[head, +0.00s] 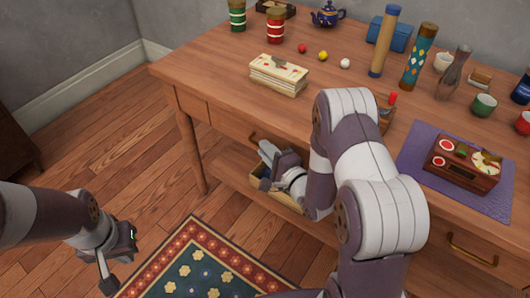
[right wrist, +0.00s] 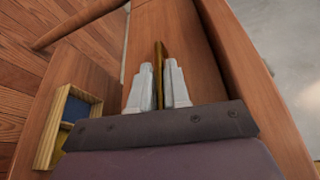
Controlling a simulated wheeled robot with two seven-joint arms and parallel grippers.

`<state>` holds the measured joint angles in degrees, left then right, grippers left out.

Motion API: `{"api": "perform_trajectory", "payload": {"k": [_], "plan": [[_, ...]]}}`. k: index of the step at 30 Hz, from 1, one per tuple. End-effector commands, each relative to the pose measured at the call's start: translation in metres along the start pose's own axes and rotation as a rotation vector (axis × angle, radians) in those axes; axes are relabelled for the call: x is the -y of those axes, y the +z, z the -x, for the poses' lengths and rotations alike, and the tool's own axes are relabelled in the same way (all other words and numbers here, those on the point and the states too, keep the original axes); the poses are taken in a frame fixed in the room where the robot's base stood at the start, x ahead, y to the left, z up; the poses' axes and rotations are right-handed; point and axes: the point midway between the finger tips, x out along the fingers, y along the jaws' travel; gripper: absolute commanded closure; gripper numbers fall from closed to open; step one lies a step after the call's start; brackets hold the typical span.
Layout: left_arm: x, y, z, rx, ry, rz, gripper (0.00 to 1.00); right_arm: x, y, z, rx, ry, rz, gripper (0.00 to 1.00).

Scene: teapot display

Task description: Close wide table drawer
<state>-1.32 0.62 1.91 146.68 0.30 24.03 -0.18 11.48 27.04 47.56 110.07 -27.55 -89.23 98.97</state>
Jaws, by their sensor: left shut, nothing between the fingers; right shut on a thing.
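The wide wooden table (head: 195,68) fills the right of the head view, with drawers along its front edge. One drawer front (head: 232,125) is left of my right arm and partly hidden by it; I cannot tell how far it stands out. Its brass handle (head: 253,137) is beside my right gripper (head: 266,148). In the right wrist view, my right gripper (right wrist: 159,90) is shut on the brass handle (right wrist: 159,55), in front of the wooden drawer face (right wrist: 187,30). My left gripper (head: 110,287) is shut and empty, low over the floor, away from the table.
A lower shelf holds a yellowish box (head: 262,190), under the right gripper. The tabletop carries a book stack (head: 278,75), a teapot (head: 328,13), tall cylinders and a decorated box (head: 462,166) on a purple mat (head: 413,160). A patterned rug (head: 205,262) lies in front.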

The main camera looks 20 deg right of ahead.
Motion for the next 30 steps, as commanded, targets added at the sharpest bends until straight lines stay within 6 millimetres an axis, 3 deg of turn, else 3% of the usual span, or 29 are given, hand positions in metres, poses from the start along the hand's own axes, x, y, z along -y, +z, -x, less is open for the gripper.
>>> {"api": "perform_trajectory", "payload": {"k": [1,2,3,4,12,16,30], "plan": [[0.0,0.0,0.0,0.0,0.0,0.0,1.0,0.003,-0.003,-0.001,-0.008,-0.007,0.003,1.0],[0.0,0.0,0.0,0.0,0.0,0.0,1.0,0.003,-0.003,-0.001,-0.008,-0.008,0.003,0.78],[0.0,0.0,0.0,0.0,0.0,0.0,1.0,0.003,-0.003,-0.001,-0.008,-0.008,0.003,0.65],[0.0,0.0,0.0,0.0,0.0,0.0,1.0,0.003,-0.003,-0.001,-0.007,-0.008,0.003,0.63],[0.0,0.0,0.0,0.0,0.0,0.0,1.0,0.002,-0.002,0.0,-0.005,-0.005,0.002,0.63],[0.0,-0.001,0.004,0.0,0.0,0.0,1.0,0.003,-0.002,0.01,-0.007,-0.004,0.001,0.63],[0.0,-0.003,0.025,0.0,0.0,0.0,1.0,0.003,-0.003,0.11,-0.013,-0.005,0.0,0.63]]}}
